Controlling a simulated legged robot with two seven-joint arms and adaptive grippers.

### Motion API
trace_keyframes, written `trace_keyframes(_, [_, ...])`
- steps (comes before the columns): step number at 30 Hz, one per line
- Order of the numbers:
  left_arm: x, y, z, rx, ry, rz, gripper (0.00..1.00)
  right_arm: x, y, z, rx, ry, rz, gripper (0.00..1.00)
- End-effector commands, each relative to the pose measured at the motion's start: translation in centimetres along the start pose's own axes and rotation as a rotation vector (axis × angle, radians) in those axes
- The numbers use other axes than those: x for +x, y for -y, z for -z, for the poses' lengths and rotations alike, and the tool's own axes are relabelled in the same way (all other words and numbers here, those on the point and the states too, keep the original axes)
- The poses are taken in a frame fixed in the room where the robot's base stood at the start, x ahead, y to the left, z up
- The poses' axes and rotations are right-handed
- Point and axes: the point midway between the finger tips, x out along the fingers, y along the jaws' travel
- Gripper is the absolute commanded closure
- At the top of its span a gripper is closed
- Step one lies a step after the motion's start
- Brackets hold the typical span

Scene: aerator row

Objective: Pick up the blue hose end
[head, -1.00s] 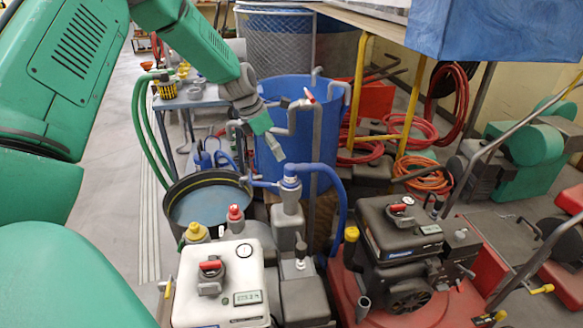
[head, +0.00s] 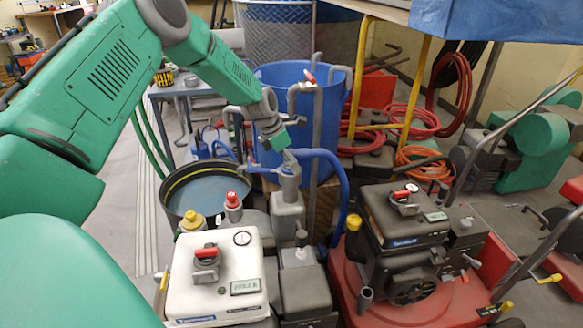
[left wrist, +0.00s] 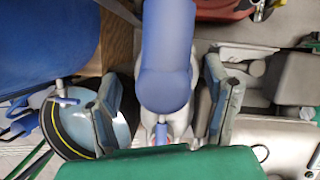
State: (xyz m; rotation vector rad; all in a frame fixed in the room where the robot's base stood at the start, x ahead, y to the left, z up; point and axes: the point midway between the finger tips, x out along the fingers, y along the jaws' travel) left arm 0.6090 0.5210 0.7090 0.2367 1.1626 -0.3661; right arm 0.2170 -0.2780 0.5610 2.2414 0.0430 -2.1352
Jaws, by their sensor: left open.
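The blue hose (head: 341,183) arches over to the grey pump fitting (head: 287,195) in the middle of the head view. Its end at the fitting is mostly hidden there by my left gripper (head: 286,152), which is right above it. In the left wrist view, the blue hose end (left wrist: 166,88) lies between the two spread fingers of my left gripper (left wrist: 162,105), with a gap visible on each side. The gripper is open and holds nothing. My right gripper is in neither view.
A black-rimmed round tub (head: 173,217) stands left of the pump, and a tall blue barrel (head: 268,92) behind it. A white engine unit (head: 214,282) is in front. A red-based machine (head: 425,295) stands to the right. Grey upright pipes (head: 318,125) rise close behind the gripper.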

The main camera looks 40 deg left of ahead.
Motion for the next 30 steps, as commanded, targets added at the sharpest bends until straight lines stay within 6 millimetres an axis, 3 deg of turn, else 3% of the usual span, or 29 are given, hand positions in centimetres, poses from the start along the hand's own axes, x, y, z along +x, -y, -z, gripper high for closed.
trace_keyframes(3, [0.9,0.1,-0.1,0.001,0.001,-0.002,0.29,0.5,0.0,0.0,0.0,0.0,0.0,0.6])
trace_keyframes(10, [1.0,0.0,-0.1,0.001,0.002,-0.001,0.29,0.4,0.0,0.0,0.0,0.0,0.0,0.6])
trace_keyframes(11, [1.0,0.0,-0.1,0.001,0.002,0.0,0.36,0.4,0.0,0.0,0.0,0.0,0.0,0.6])
trace_keyframes(15, [1.1,-0.1,0.0,0.0,0.002,0.001,0.86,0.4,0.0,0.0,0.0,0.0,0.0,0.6])
trace_keyframes(16, [1.1,-0.1,0.0,0.0,0.002,0.001,0.89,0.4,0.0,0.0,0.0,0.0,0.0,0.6])
trace_keyframes(25, [0.8,-0.1,-0.1,0.001,0.001,0.0,0.88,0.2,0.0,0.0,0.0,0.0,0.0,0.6])
trace_keyframes(30, [-1.7,-0.1,-1.2,0.001,0.003,-0.002,0.88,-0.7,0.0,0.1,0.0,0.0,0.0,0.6])
